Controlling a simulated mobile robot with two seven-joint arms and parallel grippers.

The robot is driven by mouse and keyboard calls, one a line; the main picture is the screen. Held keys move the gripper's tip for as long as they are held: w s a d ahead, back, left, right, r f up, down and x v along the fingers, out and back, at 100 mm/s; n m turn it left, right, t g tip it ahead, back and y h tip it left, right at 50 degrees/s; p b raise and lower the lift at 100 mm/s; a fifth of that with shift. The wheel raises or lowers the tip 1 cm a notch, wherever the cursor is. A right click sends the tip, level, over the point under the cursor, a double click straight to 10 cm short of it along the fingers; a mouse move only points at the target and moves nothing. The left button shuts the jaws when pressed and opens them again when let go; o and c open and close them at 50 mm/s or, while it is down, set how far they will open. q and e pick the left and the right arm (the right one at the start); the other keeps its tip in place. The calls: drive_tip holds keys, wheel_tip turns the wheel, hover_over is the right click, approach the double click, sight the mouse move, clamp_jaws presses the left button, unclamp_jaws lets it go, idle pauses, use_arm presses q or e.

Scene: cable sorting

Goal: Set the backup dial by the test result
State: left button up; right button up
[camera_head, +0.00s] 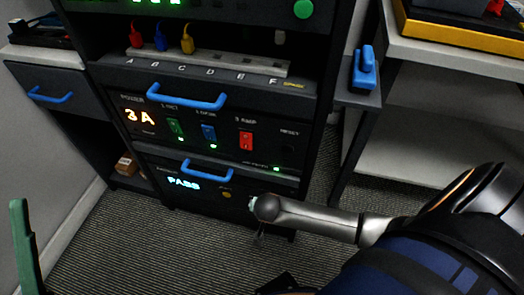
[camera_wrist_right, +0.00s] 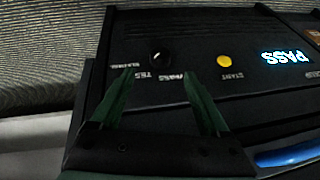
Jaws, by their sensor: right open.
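The backup dial (camera_wrist_right: 160,57) is a small black knob with a pale pointer mark, on the dark lower panel; small labels around it are too blurred to read surely. The lit test display (camera_head: 184,183) reads PASS; it also shows upside down in the wrist view (camera_wrist_right: 286,56). My right gripper (camera_wrist_right: 158,76) is open, its green fingers spread in front of the dial, one to each side, with nothing between them. In the head view my right arm hides the dial. A green finger of my left gripper (camera_head: 23,245) shows at the lower left, apart from the panel.
A yellow start button (camera_wrist_right: 224,61) sits beside the dial. Blue handles (camera_head: 207,169) stick out from the drawer fronts. Above are a 3A readout (camera_head: 140,117), green, blue and red switches, and a lettered strip (camera_head: 190,68) with coloured plugs. The carpet at left is clear.

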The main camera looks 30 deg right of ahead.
use_arm(q)
wheel_tip(320, 180, down, 7)
drive_tip(key=d+b, duration=0.1)
drive_tip(key=b, duration=0.4)
drive_tip(key=shift+g+b, duration=0.3)
drive_tip(key=shift+g, duration=0.1)
use_arm(e)
drive_tip(key=x, duration=1)
use_arm(q)
drive_tip(key=shift+w, duration=0.1)
use_arm(e)
drive_tip(key=shift+w+f, duration=0.1)
use_arm(q)
drive_tip(key=shift+r+n, duration=0.2)
drive_tip(key=shift+n, duration=0.1)
use_arm(e)
clamp_jaws()
